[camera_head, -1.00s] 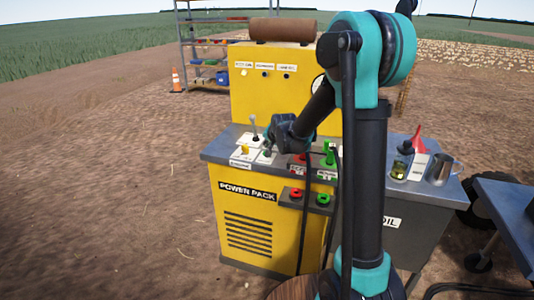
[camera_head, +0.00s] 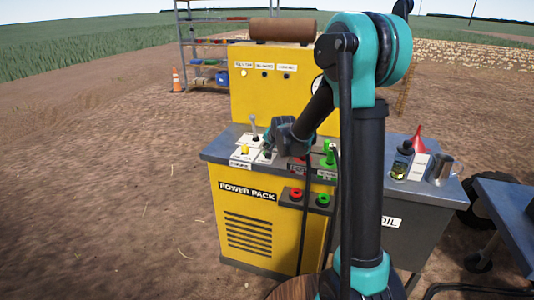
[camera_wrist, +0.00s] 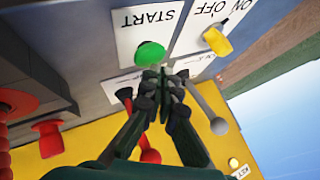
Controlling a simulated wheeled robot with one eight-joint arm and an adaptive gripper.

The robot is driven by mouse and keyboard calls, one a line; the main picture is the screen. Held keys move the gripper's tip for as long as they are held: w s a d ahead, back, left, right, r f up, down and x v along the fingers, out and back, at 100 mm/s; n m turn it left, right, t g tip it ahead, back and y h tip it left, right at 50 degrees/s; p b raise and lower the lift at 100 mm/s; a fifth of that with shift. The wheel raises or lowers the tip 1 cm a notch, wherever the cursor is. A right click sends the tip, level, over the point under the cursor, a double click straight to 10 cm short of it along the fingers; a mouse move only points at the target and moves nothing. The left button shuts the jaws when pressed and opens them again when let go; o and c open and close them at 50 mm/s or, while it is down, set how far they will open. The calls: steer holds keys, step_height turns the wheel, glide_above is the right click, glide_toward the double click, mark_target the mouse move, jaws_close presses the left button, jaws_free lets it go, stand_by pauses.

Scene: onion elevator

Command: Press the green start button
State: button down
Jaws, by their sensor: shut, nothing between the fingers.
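The green start button (camera_wrist: 150,53) is round and sits beside the START label (camera_wrist: 150,20) on a white plate in the wrist view. My gripper (camera_wrist: 166,78) is shut and empty. Its fingertips are right at the button's lower edge in that view; I cannot tell whether they touch it. In the head view my gripper (camera_head: 272,147) is low over the top of the yellow power pack (camera_head: 229,205), and the button is mostly hidden by it.
A yellow ON/OFF switch (camera_wrist: 217,40) is right of the button. A grey-knobbed lever (camera_wrist: 218,126) stands close to my fingers. Red fittings (camera_wrist: 47,138) are at left in the wrist view. A green handle (camera_head: 328,153) and a black hose are near my arm.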

steer(key=shift+f, duration=0.55)
stand_by(0.4)
steer(key=shift+r, duration=0.15)
stand_by(0.3)
steer(key=shift+r, duration=0.85)
steer(key=shift+r, duration=2.55)
steer(key=s+d+f+n+g+h, duration=0.1)
steer(key=s+d+f, duration=0.3)
steer(key=s, duration=0.9)
steer(key=s+d+f+n+g, duration=0.2)
steer(key=s+d, duration=0.4)
steer(key=s, duration=0.6)
steer(key=s+d+f+n+g+h, duration=0.1)
steer(key=s+d+f, duration=0.5)
steer(key=s, duration=0.7)
steer(key=shift+s+f+n+g+h, duration=0.35)
steer(key=shift+f+n, duration=0.1)
steer(key=shift+n, duration=0.45)
